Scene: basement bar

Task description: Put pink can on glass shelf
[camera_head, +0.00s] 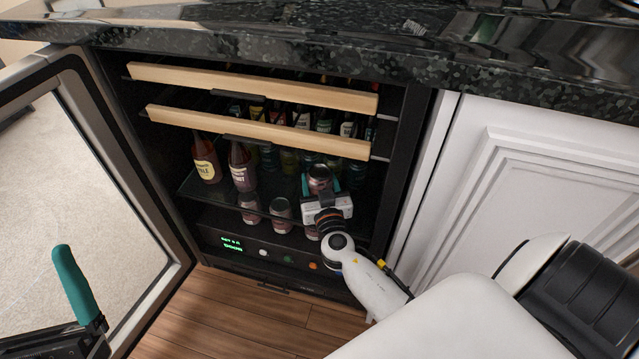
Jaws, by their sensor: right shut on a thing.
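My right gripper (320,185) reaches into the open drinks fridge. Its teal fingers are shut on a pinkish can (320,174), whose top and upper side show between them. The can is upright, over the right part of the glass shelf (225,200). The gripper's body hides the can's base, so I cannot tell whether it touches the glass. My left gripper (75,285) is at the lower left, outside the fridge. One teal finger stands alone there with clear space beside it; the other is out of view.
Two brown bottles (206,158) (241,166) stand on the shelf's left. Several cans (281,214) show lower down. Wooden-fronted racks (255,131) with bottles behind hang above. The glass door (90,200) is open at left; a white cabinet (540,190) flanks the right.

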